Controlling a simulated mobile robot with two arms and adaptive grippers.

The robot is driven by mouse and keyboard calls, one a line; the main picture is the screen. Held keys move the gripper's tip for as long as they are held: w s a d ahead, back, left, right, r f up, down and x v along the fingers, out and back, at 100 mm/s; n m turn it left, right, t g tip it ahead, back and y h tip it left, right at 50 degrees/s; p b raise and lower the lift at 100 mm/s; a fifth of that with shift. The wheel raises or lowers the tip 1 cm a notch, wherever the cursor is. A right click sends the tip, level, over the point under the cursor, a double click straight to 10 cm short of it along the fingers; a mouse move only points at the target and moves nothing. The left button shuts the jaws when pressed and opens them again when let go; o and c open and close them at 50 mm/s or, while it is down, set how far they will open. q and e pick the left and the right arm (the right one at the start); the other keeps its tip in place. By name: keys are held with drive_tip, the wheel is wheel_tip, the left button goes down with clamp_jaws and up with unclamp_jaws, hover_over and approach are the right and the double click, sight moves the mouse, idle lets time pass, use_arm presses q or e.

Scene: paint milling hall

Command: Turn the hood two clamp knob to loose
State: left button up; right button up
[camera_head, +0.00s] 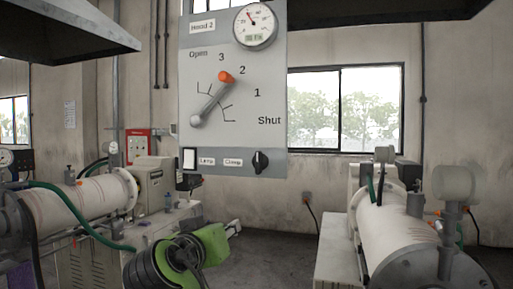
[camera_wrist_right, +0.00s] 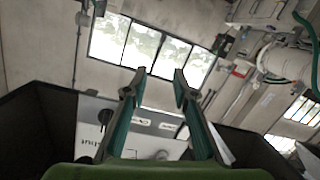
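The grey hood two panel (camera_head: 225,140) hangs at the upper middle of the head view. Its black clamp knob (camera_head: 260,161) sits at the lower right, beside the Clamp label (camera_head: 233,162), and its pointer looks near upright. A lever (camera_head: 212,100) with an orange end points between 2 and 3. In the right wrist view the panel (camera_wrist_right: 90,130) appears upside down, with the dark knob (camera_wrist_right: 105,117) left of the fingers. My right gripper (camera_wrist_right: 155,84) is open and empty, apart from the knob. My left gripper is not identifiable in either view.
A green and black part (camera_head: 205,245), seemingly mine, shows below the panel. White cylindrical mills stand at left (camera_head: 85,200) and right (camera_head: 395,230). Dark hood edges (camera_head: 65,30) hang overhead.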

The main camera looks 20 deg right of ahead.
drive_tip(key=s+r+m+t+h+p, duration=0.1)
drive_tip(key=s+r+m, duration=0.1)
drive_tip(key=s+r, duration=0.45)
drive_tip(key=s+r+m+h, duration=0.15)
drive_tip(key=s+r, duration=0.25)
drive_tip(key=r, duration=0.5)
drive_tip(key=p, duration=0.5)
approach(257, 161)
drive_tip(key=w+r, duration=0.1)
drive_tip(key=shift+m+y, duration=0.25)
drive_tip(key=shift+m, duration=0.1)
drive_tip(key=p+x, duration=0.1)
drive_tip(key=x, duration=0.2)
drive_tip(key=p+x, duration=0.2)
drive_tip(key=x, duration=0.1)
drive_tip(key=shift+w+d+f+p, duration=0.15)
drive_tip(key=shift+d+p, duration=0.15)
drive_tip(key=shift+d, duration=0.3)
drive_tip(key=shift+w+d+f, duration=0.15)
drive_tip(key=shift+w+d, duration=0.05)
drive_tip(key=shift+w, duration=0.15)
clamp_jaws()
